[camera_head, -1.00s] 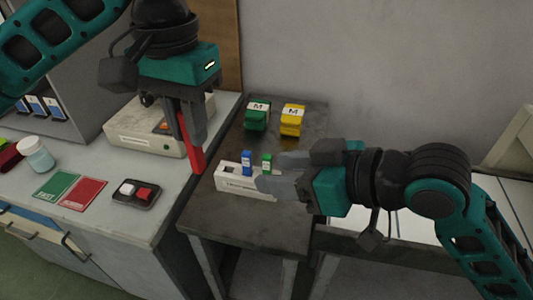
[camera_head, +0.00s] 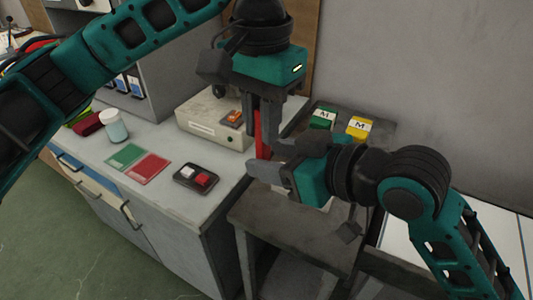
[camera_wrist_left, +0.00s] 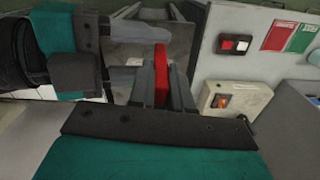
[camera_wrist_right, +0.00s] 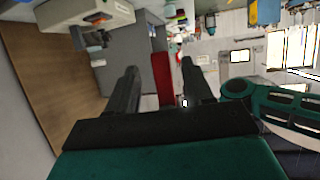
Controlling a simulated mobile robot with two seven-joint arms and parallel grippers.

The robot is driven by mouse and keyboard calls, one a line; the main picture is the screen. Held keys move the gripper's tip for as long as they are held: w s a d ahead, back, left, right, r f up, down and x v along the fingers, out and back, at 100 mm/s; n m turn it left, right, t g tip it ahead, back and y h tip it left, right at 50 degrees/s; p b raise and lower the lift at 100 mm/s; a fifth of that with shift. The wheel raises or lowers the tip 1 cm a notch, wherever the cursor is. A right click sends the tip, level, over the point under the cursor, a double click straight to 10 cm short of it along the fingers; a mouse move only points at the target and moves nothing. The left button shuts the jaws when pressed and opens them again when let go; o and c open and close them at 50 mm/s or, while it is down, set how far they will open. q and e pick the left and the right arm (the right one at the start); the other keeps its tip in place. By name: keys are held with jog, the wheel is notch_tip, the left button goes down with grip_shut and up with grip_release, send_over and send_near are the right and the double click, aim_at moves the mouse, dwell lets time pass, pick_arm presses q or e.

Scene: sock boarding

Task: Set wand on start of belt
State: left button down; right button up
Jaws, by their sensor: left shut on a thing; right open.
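The red wand (camera_head: 260,132) is a slim upright stick held in my left gripper (camera_head: 263,138). It also shows between the left fingers in the left wrist view (camera_wrist_left: 161,76). My right gripper (camera_head: 270,158) is open, its fingers pointing left, close to the wand's lower part. In the right wrist view, the wand (camera_wrist_right: 162,78) stands between the open right fingers (camera_wrist_right: 157,85); I cannot tell whether they touch it. The white wand holder is mostly hidden behind my right gripper. I cannot make out a belt for certain.
A grey counter carries a beige box (camera_head: 205,122), a black tray with white and red buttons (camera_head: 196,178), green (camera_head: 125,156) and red (camera_head: 150,168) cards and a jar (camera_head: 114,127).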

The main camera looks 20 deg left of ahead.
jog(key=shift+x, duration=1)
jog(key=shift+w, duration=0.1)
grip_shut()
pick_arm(q)
jog(key=c, duration=1.1)
grip_release()
pick_arm(e)
jog(key=shift+d, duration=0.1)
pick_arm(q)
jog(key=shift+o, duration=0.6)
jog(key=shift+s, duration=0.1)
jog(key=shift+d, duration=0.1)
pick_arm(e)
jog(key=shift+w, duration=0.1)
